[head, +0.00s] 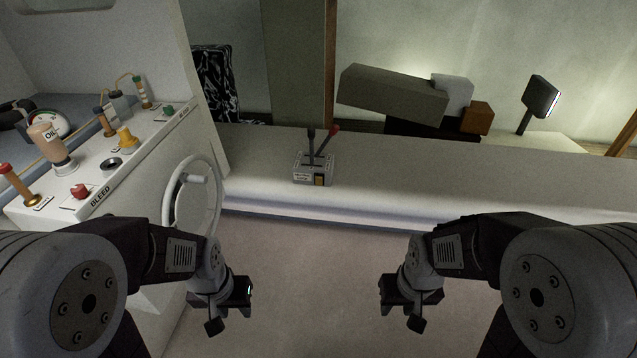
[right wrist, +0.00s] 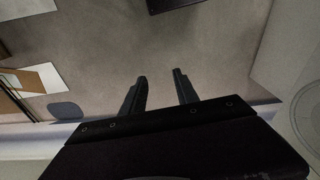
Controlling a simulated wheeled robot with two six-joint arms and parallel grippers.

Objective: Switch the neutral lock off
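A small grey control box (head: 313,170) stands on the white ledge, with two levers rising from its top. One lever (head: 311,143) is dark, and the other has a red knob (head: 333,130) and leans right. My left gripper (head: 228,311) and my right gripper (head: 400,309) are both low in front of the ledge, away from the box. In the right wrist view, the right gripper's two fingers (right wrist: 160,92) are apart with nothing between them. The left gripper's fingers do not show clearly.
A white console (head: 120,185) with knobs, an oil bottle (head: 50,145) and a grey-white wheel (head: 193,195) stands at left. The white ledge (head: 420,180) is clear right of the box. Grey and brown blocks (head: 392,95) and a dark screen (head: 541,97) are behind it.

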